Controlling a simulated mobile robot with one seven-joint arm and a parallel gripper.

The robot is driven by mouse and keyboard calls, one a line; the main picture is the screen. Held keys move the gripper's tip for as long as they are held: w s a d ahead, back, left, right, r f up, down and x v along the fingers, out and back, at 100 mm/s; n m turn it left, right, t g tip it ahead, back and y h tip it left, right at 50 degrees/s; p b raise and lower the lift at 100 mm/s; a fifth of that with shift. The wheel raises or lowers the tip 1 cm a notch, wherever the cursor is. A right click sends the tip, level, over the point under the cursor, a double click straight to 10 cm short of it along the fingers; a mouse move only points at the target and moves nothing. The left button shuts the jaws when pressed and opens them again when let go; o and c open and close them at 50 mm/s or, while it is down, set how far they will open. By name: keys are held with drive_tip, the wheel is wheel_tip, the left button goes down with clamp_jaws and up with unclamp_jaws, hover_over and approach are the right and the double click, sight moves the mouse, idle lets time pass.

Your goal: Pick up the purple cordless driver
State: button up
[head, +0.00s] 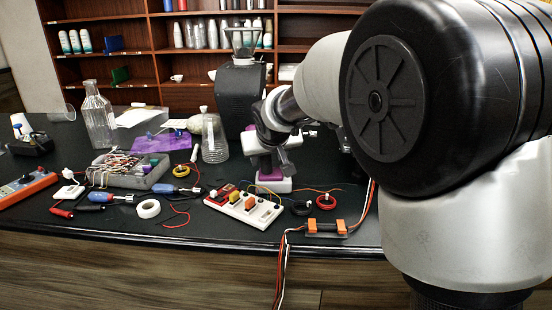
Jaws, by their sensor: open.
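The purple cordless driver (271,176) stands upright on the dark worktop, right of the middle in the head view. Its purple grip and white base show, and its upper part is partly hidden by my gripper. My gripper (277,160) is open and comes down from the upper right at the driver. Its fingers overlap the driver in this view. I cannot tell whether they are around the grip, in front of it, or touching it.
In front lie a white board with coloured parts (244,207), wire rolls (325,202) and an orange-ended connector (326,227). Left are a box of wires (128,171), a white tape roll (148,209) and glass bottles (214,138). A black grinder (239,90) stands behind.

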sight(267, 163)
drive_tip(key=x, duration=0.5)
drive_tip(key=shift+f+b, duration=0.4)
clamp_jaws()
drive_tip(key=shift+r, duration=0.25)
